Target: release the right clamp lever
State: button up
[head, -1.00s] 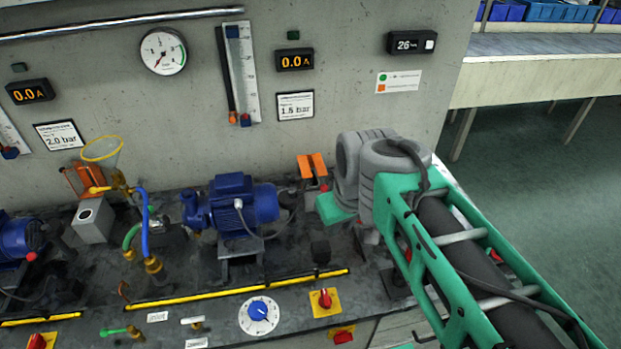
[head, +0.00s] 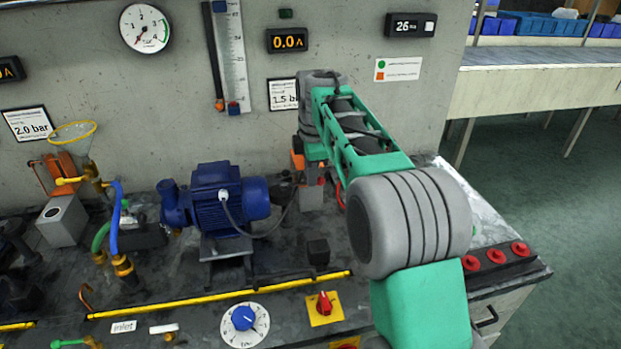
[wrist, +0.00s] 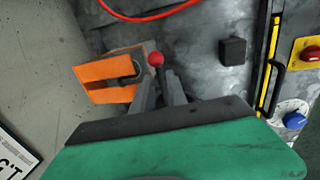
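The right clamp has an orange forked part (wrist: 108,77) beside a lever with a red ball knob (wrist: 155,59) in the wrist view. In the head view a sliver of its orange part (head: 297,160) shows under my arm, and most of the clamp is hidden. My gripper (wrist: 160,87) is at the clamp, its two grey fingers a little apart. The red knob shows just beyond the fingertips, and the dark lever stem runs toward the gap between them. I cannot tell whether the fingers touch it. In the head view my arm hides the fingers.
A blue pump (head: 222,198) stands left of the clamp. A black block (head: 318,252), a yellow strip (head: 220,295) and a blue dial (head: 243,318) lie toward the front. A red cable (wrist: 150,12) runs near the clamp. The wall (head: 350,62) is close behind.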

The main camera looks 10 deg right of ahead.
jog(key=shift+w+f, duration=0.1)
jog(key=shift+f, duration=0.4)
grip_shut()
dwell(1.1)
